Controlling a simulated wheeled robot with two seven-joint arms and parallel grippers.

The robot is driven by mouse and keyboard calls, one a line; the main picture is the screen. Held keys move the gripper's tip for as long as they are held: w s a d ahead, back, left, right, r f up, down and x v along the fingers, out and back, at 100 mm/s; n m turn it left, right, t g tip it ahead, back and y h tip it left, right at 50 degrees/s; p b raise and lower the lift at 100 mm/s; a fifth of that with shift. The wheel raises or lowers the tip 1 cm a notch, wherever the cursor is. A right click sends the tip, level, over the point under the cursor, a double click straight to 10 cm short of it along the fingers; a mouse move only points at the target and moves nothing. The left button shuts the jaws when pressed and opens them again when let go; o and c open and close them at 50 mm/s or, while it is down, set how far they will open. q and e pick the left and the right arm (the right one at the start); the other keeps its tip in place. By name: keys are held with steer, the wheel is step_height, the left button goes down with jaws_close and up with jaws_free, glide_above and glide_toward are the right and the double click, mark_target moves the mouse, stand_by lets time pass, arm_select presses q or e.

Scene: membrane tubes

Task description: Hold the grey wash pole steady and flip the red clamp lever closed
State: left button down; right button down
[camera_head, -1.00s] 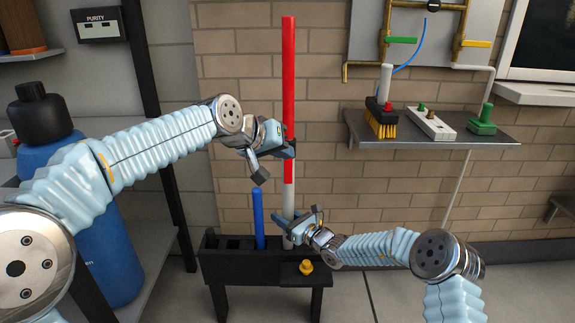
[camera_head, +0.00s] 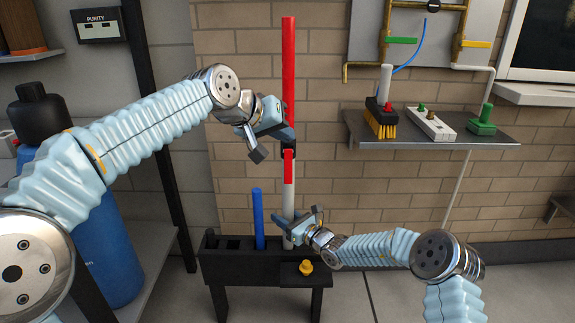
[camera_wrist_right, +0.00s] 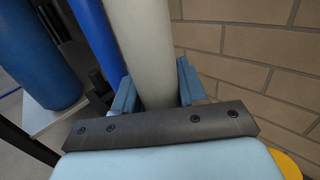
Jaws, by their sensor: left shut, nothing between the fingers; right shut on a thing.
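The grey wash pole (camera_head: 288,205) stands upright in the black rack, with a red tube (camera_head: 288,70) above it. A black clamp (camera_head: 289,146) sits where they meet. The red lever (camera_head: 288,168) shows just below the clamp, lying along the pole. My left gripper (camera_head: 290,133) is shut and empty, in front of the tube just above the clamp; whether it touches is unclear. My right gripper (camera_head: 290,222) is shut on the pole low down, above the rack. In the right wrist view the pole (camera_wrist_right: 140,45) stands between its fingers (camera_wrist_right: 155,90).
The black rack (camera_head: 265,270) also holds a blue tube (camera_head: 258,218) left of the pole and has a yellow knob (camera_head: 306,266). A shelf (camera_head: 430,135) with brushes is at right. A blue bottle (camera_head: 105,240) stands left. A brick wall is behind.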

steer(key=c, duration=0.5)
jaws_free()
steer(key=shift+c, duration=0.2)
steer(key=shift+s+d, duration=0.1)
